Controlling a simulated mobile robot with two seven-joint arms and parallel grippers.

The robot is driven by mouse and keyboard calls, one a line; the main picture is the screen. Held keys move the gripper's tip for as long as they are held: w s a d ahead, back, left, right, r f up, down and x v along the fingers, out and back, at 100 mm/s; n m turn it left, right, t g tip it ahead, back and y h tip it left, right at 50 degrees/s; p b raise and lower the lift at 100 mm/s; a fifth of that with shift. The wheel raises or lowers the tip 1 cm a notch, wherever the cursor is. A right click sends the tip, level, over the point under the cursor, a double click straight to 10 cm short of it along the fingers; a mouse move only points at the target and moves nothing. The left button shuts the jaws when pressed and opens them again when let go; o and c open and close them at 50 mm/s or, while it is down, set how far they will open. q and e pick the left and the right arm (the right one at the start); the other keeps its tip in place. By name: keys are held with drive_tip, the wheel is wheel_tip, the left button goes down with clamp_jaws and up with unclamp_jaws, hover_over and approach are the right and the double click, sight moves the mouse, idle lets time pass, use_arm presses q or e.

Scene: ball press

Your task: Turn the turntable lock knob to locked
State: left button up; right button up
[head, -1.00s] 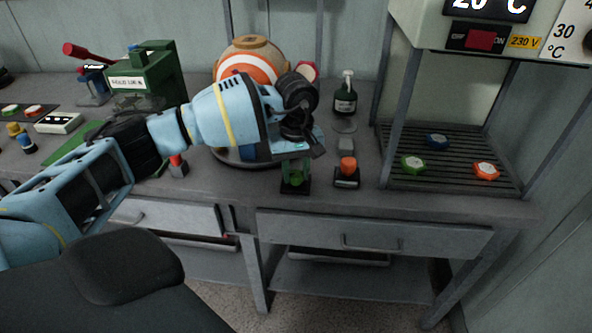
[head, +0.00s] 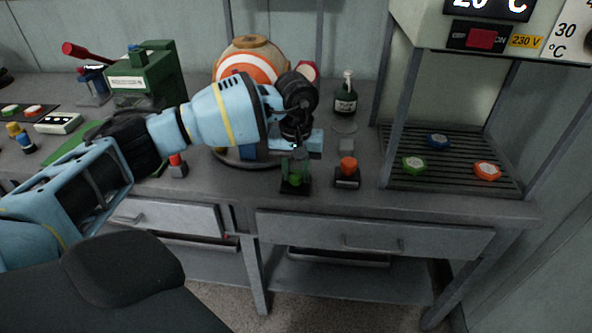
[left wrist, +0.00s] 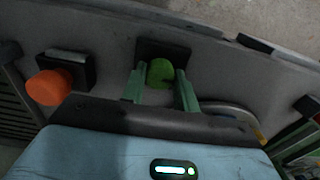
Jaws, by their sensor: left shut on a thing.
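A green knob (head: 295,179) on a black square base stands near the front edge of the bench, in front of the turntable (head: 246,162). It also shows in the left wrist view (left wrist: 160,73). My left gripper (head: 297,168) points down at it from above. In the left wrist view its two greenish fingers (left wrist: 160,80) stand on either side of the knob and are shut on it. The knob is partly hidden by the fingers in the head view, and I cannot tell its lock position. My right gripper is not in view.
An orange knob (head: 348,165) on a dark base stands just right of the green one. A red knob (head: 176,160) stands to the left.

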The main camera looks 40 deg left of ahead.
sight(296, 174)
use_arm(q)
drive_tip(key=o, duration=1)
drive_tip(key=shift+r, duration=3.9)
